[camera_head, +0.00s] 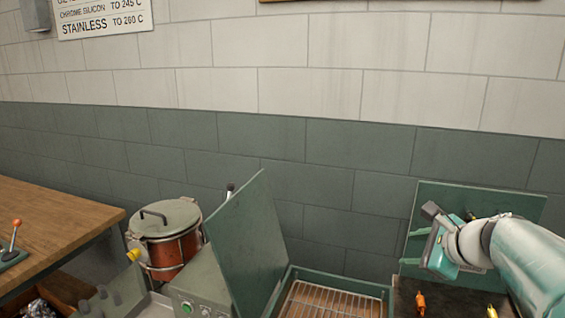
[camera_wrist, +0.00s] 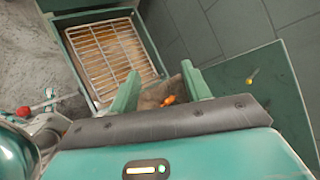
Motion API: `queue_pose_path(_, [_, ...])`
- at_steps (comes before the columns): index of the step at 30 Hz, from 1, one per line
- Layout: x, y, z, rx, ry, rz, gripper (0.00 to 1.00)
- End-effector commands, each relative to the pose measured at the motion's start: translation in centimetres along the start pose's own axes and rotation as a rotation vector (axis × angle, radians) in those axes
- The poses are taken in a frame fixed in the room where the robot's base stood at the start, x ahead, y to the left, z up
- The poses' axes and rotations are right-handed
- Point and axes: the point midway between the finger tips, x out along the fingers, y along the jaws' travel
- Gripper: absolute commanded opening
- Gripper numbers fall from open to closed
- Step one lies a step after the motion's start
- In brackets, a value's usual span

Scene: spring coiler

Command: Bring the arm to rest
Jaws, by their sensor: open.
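My arm (camera_head: 522,262) reaches in from the right edge of the head view, and my teal gripper (camera_head: 424,238) hangs in front of an upright green panel. In the wrist view my gripper (camera_wrist: 160,88) shows two green fingers spread apart. It is open and I see nothing clamped in it. An orange item (camera_wrist: 168,100) shows between the fingers, seemingly on the surface beyond them.
An open green box with a wire rack (camera_head: 330,300) stands left of my gripper, its raised lid (camera_head: 243,245) beside it. A lidded copper-coloured pot (camera_head: 168,255) and a wooden bench (camera_head: 55,225) are further left. Small orange (camera_head: 420,302) and yellow (camera_head: 491,311) items lie below my arm.

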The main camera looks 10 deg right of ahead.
Motion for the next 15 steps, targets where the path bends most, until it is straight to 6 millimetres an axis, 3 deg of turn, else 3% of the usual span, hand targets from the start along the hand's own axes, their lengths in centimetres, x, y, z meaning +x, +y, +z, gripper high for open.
queue_pose_path(1, [0.2, 2.8, 2.7, -0.18, -0.007, 0.061, 0.48])
queue_pose_path(6, [-0.6, 13.0, 8.0, -0.902, -0.026, 0.272, 0.48])
queue_pose_path(10, [-2.2, 19.4, 9.2, -1.465, -0.052, 0.399, 0.48])
queue_pose_path(12, [-3.0, 21.8, 9.1, -1.725, -0.062, 0.45, 0.48])
queue_pose_path(15, [-3.9, 23.8, 8.7, -1.995, -0.068, 0.498, 0.48])
